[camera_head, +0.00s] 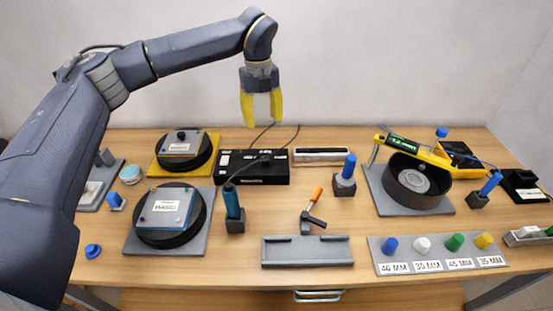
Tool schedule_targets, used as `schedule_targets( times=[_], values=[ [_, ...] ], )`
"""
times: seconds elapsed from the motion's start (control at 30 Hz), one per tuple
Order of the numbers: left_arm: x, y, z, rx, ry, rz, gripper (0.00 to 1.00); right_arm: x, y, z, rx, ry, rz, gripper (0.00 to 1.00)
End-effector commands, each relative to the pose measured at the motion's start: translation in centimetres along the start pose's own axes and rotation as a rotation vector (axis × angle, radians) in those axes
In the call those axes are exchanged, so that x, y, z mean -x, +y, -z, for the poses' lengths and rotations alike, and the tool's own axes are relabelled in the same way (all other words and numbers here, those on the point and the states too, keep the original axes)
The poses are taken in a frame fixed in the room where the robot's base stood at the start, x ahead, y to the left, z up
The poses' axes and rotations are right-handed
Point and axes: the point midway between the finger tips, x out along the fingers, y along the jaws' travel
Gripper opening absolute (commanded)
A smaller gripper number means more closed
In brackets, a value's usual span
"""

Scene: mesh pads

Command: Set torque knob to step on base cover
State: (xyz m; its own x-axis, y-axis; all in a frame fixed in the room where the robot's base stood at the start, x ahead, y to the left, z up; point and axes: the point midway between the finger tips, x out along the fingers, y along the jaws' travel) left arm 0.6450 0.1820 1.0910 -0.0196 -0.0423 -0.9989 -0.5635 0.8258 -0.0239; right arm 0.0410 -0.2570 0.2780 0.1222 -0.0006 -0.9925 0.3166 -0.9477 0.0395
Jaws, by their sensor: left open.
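My left gripper (261,108) is open and empty, with its yellow fingers pointing down. It hangs above the rear of the table, near the black control box (254,178). Any torque knob on the box is too small to tell. A blue-handled driver (232,205) stands upright in a dark block in front of the box, with a cable running up from it. Two black round units with grey labelled plates sit at left, one on a grey pad (144,248) and one on a yellow pad (212,142). I cannot tell which part is the base cover. My right gripper is not in view.
A black ring housing (410,190) with a yellow tool (432,154) across it stands at right. A grey strip (437,266) holds several coloured pegs at front right. An orange-handled tool (314,205) stands behind a grey tray (307,252). Bare table lies between the tray and left pad.

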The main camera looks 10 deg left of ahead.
Motion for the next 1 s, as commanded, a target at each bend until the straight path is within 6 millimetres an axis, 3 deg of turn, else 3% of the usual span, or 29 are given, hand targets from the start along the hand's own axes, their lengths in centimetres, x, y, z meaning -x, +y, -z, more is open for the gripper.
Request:
schedule_targets(
  times=[0.27, 1.0],
  values=[
    [-0.9, 0.2, -0.6, 0.021, -0.041, -0.027, 0.5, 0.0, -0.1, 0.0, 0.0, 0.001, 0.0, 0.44],
    [-13.6, 0.5, -1.0, 0.02, -0.039, -0.025, 0.5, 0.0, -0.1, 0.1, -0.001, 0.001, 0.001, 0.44]
  ],
)
